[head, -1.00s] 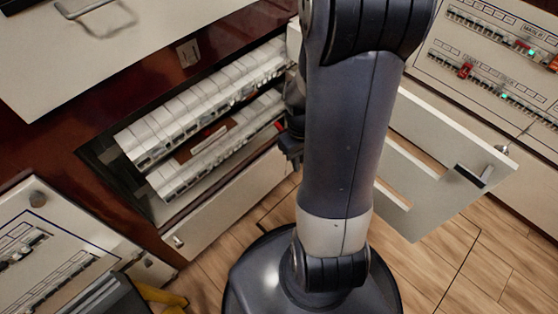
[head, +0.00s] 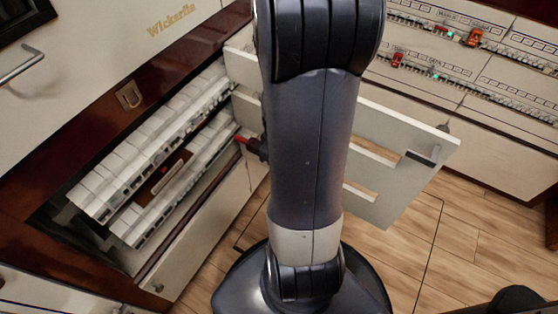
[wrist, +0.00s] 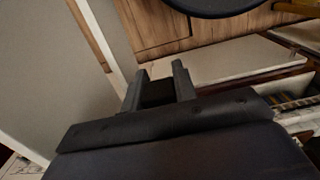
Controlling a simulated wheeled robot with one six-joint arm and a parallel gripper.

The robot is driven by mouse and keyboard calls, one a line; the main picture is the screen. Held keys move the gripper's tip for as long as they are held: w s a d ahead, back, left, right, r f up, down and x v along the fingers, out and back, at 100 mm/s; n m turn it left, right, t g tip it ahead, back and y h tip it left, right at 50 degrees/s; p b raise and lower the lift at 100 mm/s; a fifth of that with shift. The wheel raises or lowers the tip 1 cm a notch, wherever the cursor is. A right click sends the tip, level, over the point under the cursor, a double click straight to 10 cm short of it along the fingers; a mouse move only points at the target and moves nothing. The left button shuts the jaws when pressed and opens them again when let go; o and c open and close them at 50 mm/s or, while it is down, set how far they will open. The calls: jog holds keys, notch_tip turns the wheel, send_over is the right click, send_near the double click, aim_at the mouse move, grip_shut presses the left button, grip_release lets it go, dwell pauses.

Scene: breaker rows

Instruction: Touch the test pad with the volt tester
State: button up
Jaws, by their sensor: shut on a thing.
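My gripper shows at the left edge of my arm in the head view (head: 258,148), mostly hidden behind the arm. It is shut on the volt tester (head: 242,140), whose red end sticks out left toward the right end of the breaker rows. In the wrist view my gripper (wrist: 160,84) has a dark body between its two grey fingers, and the red end does not show. A brown strip with a small pale bar (head: 172,173) lies between the two breaker rows; I cannot tell whether it is the test pad. No contact with it is visible.
White breaker rows (head: 150,150) sit in the open dark-red cabinet at left. A pale slotted door (head: 400,155) stands open behind my arm. More breaker panels (head: 480,65) stand at upper right.

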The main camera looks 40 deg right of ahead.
aim_at(241, 138)
jog(key=shift+w+a+p, duration=0.15)
jog(key=shift+w+a, duration=0.45)
jog(key=shift+w, duration=1.1)
jog(key=shift+w+a+p, duration=0.1)
jog(key=shift+w+a, duration=0.55)
jog(key=shift+w, duration=1.05)
jog(key=shift+w+a+p, duration=0.15)
jog(key=shift+w+a, duration=0.45)
jog(key=shift+w, duration=1.1)
jog(key=shift+w+a+r, duration=0.1)
jog(key=shift+w+a, duration=0.1)
jog(key=shift+w, duration=0.55)
jog(key=shift+s, duration=0.1)
